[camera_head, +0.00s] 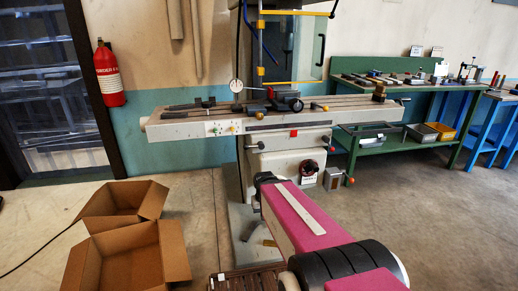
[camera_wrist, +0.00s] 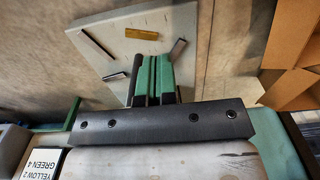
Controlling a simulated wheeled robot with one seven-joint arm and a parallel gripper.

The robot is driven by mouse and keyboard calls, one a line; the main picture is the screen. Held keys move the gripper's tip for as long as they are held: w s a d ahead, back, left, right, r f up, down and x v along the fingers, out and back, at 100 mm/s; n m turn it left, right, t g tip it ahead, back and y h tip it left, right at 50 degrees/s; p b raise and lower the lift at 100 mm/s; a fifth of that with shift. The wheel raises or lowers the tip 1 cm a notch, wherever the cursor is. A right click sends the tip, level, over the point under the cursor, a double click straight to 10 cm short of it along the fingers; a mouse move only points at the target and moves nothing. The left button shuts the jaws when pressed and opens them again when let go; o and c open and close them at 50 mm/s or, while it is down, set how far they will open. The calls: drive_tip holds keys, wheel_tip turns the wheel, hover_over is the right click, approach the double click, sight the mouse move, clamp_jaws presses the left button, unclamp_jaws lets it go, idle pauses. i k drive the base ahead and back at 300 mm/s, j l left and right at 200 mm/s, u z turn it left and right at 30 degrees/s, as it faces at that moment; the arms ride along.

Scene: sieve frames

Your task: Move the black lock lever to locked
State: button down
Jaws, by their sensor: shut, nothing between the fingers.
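The milling machine (camera_head: 230,128) stands ahead in the head view. A small dark lever (camera_head: 254,146) shows under its table front, and another lever (camera_head: 328,141) is to the right of it. I cannot tell which is the black lock lever, or its position. My pink arm reaches up to just below the table front; its end hides what is behind it. In the wrist view my gripper (camera_wrist: 155,62) is shut and empty, its fingers together above the machine's pale base plate (camera_wrist: 112,35). I make out no lever beside the fingertips in that view.
Two open cardboard boxes (camera_head: 130,248) stand on the floor at left. A green bench (camera_head: 395,143) stands at right. A card (camera_wrist: 42,160) is at the wrist view's lower left.

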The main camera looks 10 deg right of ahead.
sight(260, 145)
drive_tip(key=j, duration=1.2)
drive_tip(key=k+j, duration=0.15)
drive_tip(key=k, duration=0.15)
drive_tip(key=k+j, duration=0.2)
drive_tip(key=k+z, duration=0.05)
drive_tip(key=k, duration=0.05)
